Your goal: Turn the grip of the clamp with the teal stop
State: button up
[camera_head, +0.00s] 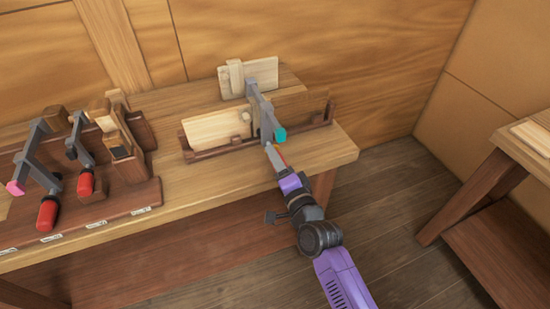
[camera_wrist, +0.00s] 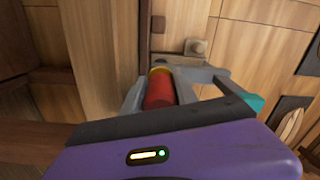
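The clamp with the teal stop (camera_head: 280,134) has a grey bar (camera_head: 259,104) reaching over the wooden boards on the bench. The teal stop also shows at the right in the wrist view (camera_wrist: 254,102). Its red grip (camera_wrist: 160,89) stands at the middle of the wrist view, with a yellowish band at its top. My gripper (camera_head: 274,152) is at the clamp's near end. In the wrist view, its grey fingers lie along both sides of the red grip and look closed on it. The lower end of the grip is hidden by my gripper's body.
At left, a rack (camera_head: 110,205) holds other clamps, one with a pink stop (camera_head: 15,188), with red grips. A pale board (camera_head: 216,128) stands in a wooden cradle (camera_head: 318,119) left of the clamp. The bench's right end (camera_head: 335,150) is bare. Another table (camera_head: 500,170) stands at far right.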

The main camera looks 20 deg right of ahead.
jog(key=o, duration=0.4)
jog(key=shift+c, duration=0.2)
jog(key=shift+f, duration=0.1)
